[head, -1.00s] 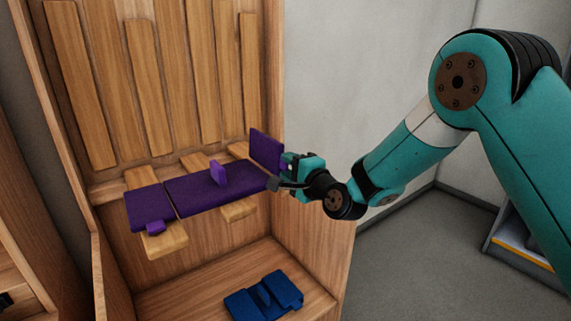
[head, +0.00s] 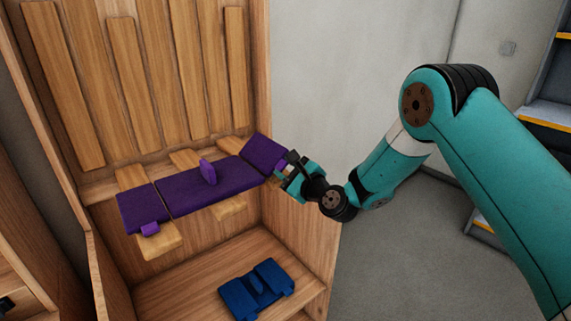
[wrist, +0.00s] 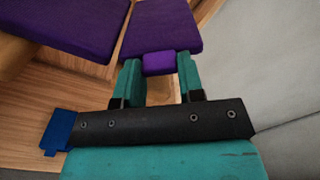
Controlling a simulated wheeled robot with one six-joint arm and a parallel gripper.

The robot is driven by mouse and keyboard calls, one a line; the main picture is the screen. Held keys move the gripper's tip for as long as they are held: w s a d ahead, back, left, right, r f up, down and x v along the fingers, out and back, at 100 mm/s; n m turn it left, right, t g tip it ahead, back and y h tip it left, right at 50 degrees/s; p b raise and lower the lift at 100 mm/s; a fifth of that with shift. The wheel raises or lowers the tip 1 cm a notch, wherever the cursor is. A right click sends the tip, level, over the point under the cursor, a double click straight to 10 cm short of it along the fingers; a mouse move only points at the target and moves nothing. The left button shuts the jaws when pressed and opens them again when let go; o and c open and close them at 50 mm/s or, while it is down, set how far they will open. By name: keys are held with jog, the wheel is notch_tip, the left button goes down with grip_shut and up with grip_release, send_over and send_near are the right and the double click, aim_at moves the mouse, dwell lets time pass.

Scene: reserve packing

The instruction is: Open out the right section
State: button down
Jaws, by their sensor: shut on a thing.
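A purple folding panel lies across wooden supports in the cabinet, with a middle section (head: 225,188) bearing an upright tab (head: 208,172). Its left section (head: 140,208) lies flat with a tab at its front edge. Its right section (head: 265,153) is tilted up and outward from the middle section. My gripper (head: 288,168) is at the outer edge of the right section. In the wrist view my gripper (wrist: 159,75) is shut on the purple tab (wrist: 158,62) of the right section (wrist: 160,28).
A blue folded piece (head: 257,288) lies on the cabinet floor (head: 200,290) below. Wooden slats (head: 130,80) line the back. The cabinet's right side wall (head: 305,235) is close under my gripper. Grey shelving (head: 548,115) stands at the far right.

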jog(key=shift+f+m, duration=0.2)
jog(key=shift+m, duration=0.1)
dwell(0.4)
jog(key=c, duration=0.7)
grip_release()
jog(key=b+v, duration=1.3)
jog(key=v, duration=0.4)
jog(key=shift+s+d+b, duration=0.15)
jog(key=shift+d+b, duration=0.05)
jog(key=shift+b, duration=0.1)
